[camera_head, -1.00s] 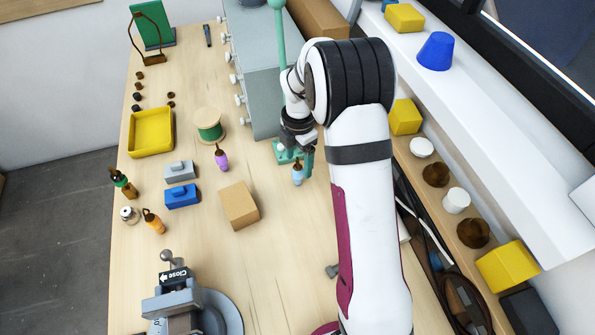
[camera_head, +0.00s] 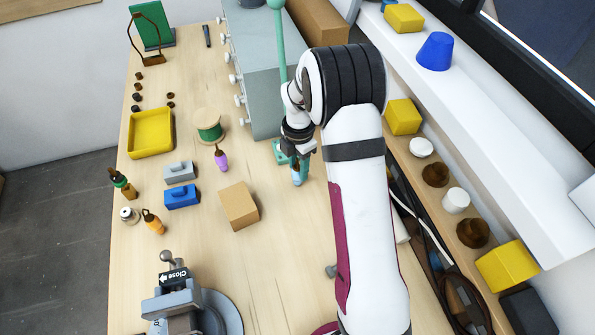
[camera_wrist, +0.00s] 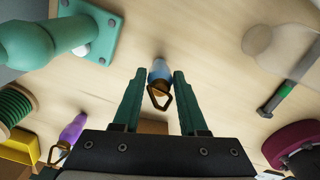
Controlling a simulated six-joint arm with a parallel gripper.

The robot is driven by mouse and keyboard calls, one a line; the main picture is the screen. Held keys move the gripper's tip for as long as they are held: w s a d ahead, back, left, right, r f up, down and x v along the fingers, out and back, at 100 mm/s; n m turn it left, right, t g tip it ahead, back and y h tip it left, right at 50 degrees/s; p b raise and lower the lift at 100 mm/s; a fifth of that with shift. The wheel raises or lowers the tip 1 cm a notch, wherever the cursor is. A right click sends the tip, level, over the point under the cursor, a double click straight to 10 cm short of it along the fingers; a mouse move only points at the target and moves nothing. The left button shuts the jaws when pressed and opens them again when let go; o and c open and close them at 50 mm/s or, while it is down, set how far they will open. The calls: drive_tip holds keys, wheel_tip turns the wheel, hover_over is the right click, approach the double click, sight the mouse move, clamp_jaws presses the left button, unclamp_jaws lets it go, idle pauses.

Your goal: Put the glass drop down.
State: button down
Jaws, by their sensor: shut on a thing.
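The light blue glass drop (camera_wrist: 160,70) with a brass ring hangs at the tips of my gripper (camera_wrist: 160,77). In the wrist view the two green fingers stand on either side of it, and my gripper is shut on it. In the head view the blue drop (camera_head: 297,180) shows below my gripper (camera_head: 300,168), at or just above the wooden table (camera_head: 285,260). I cannot tell whether it touches the table. The fingers partly hide it there.
A purple drop (camera_head: 221,159), an orange drop (camera_head: 153,222) and a cardboard box (camera_head: 239,206) are to the left. The green lamp stand (camera_head: 279,152) is close behind my gripper. The grey drawer cabinet (camera_head: 258,85) is behind. Table in front of the drop is clear.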

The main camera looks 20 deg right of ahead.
drive_tip(key=shift+r, duration=0.1)
wheel_tip(320, 180, up, 10)
drive_tip(key=shift+s+a+f, duration=0.1)
drive_tip(key=shift+a+f, duration=0.05)
drive_tip(key=shift+f, duration=0.05)
drive_tip(key=s+a+r+n, duration=0.1)
drive_tip(key=s+a+r, duration=0.4)
drive_tip(key=s+r, duration=0.15)
drive_tip(key=shift+w+a+f, duration=0.45)
drive_tip(key=shift+a+f, duration=1.2)
drive_tip(key=shift+a, duration=0.1)
drive_tip(key=shift+w+a+f, duration=0.5)
drive_tip(key=shift+a+f, duration=1.2)
drive_tip(key=shift+a, duration=0.1)
drive_tip(key=shift+w+a+f, duration=0.45)
drive_tip(key=shift+a+f, duration=1.2)
drive_tip(key=shift+a, duration=0.1)
drive_tip(key=shift+c, duration=2.2)
unclamp_jaws()
drive_tip(key=shift+f, duration=0.15)
